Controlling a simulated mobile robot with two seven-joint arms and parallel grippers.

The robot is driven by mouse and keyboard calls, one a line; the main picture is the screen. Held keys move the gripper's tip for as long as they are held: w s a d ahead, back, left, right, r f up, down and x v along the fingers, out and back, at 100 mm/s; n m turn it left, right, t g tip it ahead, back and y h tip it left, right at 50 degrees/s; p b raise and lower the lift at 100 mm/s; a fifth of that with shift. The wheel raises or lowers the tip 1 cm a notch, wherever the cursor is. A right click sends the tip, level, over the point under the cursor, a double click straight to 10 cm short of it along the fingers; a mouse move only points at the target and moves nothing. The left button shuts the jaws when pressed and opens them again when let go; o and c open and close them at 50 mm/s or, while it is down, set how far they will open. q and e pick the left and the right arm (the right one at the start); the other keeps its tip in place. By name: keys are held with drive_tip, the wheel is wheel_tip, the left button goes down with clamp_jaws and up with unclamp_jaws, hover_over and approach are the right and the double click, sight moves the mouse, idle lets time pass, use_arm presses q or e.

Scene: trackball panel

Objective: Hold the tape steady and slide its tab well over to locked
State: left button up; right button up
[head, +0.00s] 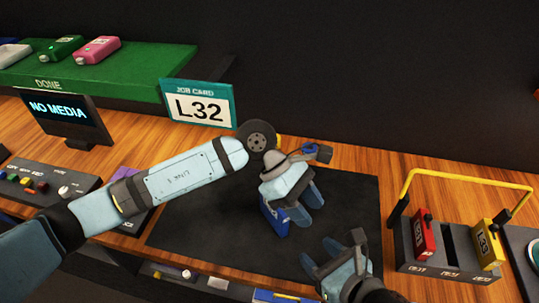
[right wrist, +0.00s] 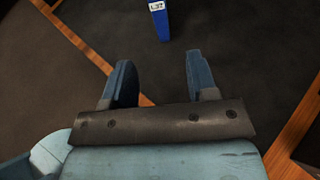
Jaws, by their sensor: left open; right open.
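A blue tape (head: 273,224) stands on the dark mat (head: 200,235), partly hidden by my left gripper. The right wrist view shows the same blue tape (right wrist: 161,24) with a white label, cut off by the top edge. My left gripper (head: 306,206) is open, its fingers pointing down close beside the tape; I cannot tell whether they touch it. My right gripper (head: 320,256) is open and empty at the mat's front edge. In the right wrist view, the tape lies beyond the gap between its fingers (right wrist: 158,78). The tab cannot be made out.
A job card (head: 198,105) reading L32 stands behind the mat. A rack (head: 440,265) with a red tape (head: 424,235), a yellow tape (head: 488,245) and a yellow handle is at right. A monitor (head: 65,118) reads NO MEDIA; a green DONE shelf (head: 130,75) holds several tapes.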

sight(286, 225)
use_arm(q)
drive_tip(key=w+a+r+m+t+y, duration=0.3)
drive_tip(key=w+a+r+t+y, duration=0.2)
drive_tip(key=w+a+y, duration=0.2)
drive_tip(key=shift+w+a+m+t+y, duration=0.2)
drive_tip(key=shift+w+m+t+y, duration=0.15)
drive_tip(key=shift+w, duration=0.4)
use_arm(e)
drive_tip(key=x, duration=1.4)
drive_tip(key=shift+s, duration=0.1)
drive_tip(key=shift+c, duration=0.3)
